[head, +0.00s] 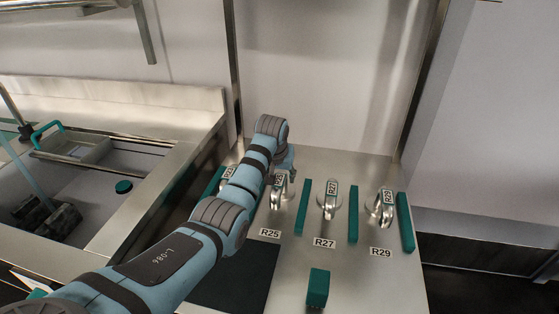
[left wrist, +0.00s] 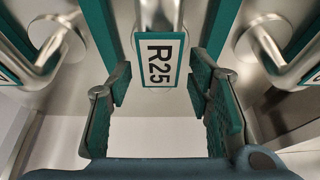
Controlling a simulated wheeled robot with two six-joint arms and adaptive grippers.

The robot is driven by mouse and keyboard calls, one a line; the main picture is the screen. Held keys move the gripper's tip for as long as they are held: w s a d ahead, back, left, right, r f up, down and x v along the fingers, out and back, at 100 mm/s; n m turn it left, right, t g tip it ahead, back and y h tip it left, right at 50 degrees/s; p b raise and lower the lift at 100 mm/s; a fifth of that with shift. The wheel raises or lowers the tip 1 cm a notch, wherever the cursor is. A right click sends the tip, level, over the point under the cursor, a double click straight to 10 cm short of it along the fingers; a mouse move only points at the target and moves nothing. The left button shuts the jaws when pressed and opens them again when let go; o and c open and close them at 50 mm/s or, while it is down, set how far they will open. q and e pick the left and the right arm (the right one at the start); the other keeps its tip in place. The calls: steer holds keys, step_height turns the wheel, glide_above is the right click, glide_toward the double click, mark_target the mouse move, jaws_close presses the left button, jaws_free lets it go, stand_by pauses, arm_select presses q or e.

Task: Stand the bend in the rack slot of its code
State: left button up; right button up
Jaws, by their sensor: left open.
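Steel pipe bends with code tags stand in a row in the rack. The bend tagged R25 (left wrist: 160,60) is between the two fingers of my left gripper (left wrist: 158,88) in the left wrist view, with visible gaps on both sides. That gripper is open. In the head view the bend above the R25 slot label (head: 270,232) shows (head: 279,195) beside my left forearm, which hides much of the left gripper. Other bends stand above the R27 label (head: 324,243) and the R29 label (head: 380,252). My right gripper is not in view.
Teal dividers (head: 302,207) separate the slots, with another at the right end (head: 405,222). A teal block (head: 317,288) stands on the steel counter in front, beside a dark mat (head: 235,275). A sink (head: 75,185) lies left. A wall closes the back.

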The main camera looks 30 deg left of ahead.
arm_select(q)
steer(key=p+v, duration=0.1)
steer(key=v, duration=0.5)
steer(key=shift+r+p, duration=0.25)
steer(key=shift+p, duration=0.1)
steer(key=shift+s+r, duration=0.35)
steer(key=shift+r, duration=0.05)
